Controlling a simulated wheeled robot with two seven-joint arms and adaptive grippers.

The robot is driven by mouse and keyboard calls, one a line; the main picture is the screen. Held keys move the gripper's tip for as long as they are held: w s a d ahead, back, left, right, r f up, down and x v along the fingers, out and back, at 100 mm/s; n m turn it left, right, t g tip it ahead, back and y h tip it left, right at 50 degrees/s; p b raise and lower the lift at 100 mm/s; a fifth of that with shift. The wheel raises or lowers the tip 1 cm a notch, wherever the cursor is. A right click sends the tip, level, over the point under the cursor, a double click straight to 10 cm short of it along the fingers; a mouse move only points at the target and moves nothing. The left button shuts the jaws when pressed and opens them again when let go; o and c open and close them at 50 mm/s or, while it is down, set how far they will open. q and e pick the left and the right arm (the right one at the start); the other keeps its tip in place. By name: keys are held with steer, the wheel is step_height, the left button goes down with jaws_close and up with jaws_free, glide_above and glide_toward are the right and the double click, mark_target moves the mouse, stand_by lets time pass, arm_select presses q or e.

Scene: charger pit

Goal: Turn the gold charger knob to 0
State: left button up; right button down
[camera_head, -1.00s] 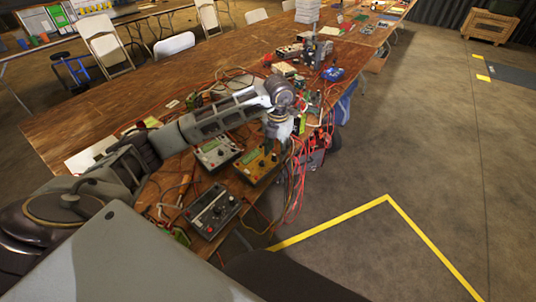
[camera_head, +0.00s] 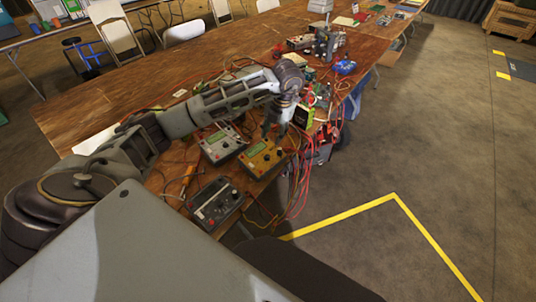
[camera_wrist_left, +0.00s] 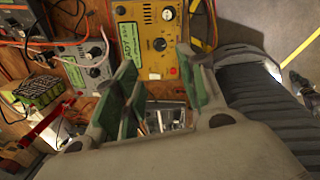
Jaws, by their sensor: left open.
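The gold charger (camera_head: 262,158) lies near the table's right edge in the head view, between the grey devices and the wires. In the left wrist view the gold charger (camera_wrist_left: 150,62) fills the top middle, with a display at its left and dark round knobs (camera_wrist_left: 160,44) on its face. The knob setting is too small to read. My left gripper (camera_head: 273,132) hangs fingers down over the charger's far side. In the wrist view its fingers (camera_wrist_left: 158,88) are apart with nothing between them, below the charger in the picture. My right gripper is not in view.
A grey device (camera_head: 221,143) stands left of the gold charger and a dark one (camera_head: 214,203) nearer me. Red wires (camera_head: 300,180) hang over the table edge. A green battery pack (camera_wrist_left: 38,92) lies at left in the wrist view. The floor at right is open.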

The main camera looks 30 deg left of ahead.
mark_target(267, 156)
arm_select(q)
steer(key=f, duration=0.4)
steer(key=a+f, duration=0.1)
steer(key=f, duration=0.3)
steer(key=a+f, duration=0.1)
steer(key=f, duration=0.3)
steer(key=shift+s+a+f, duration=0.1)
steer(key=shift+a+f, duration=0.05)
steer(key=shift+f, duration=0.15)
jaws_close()
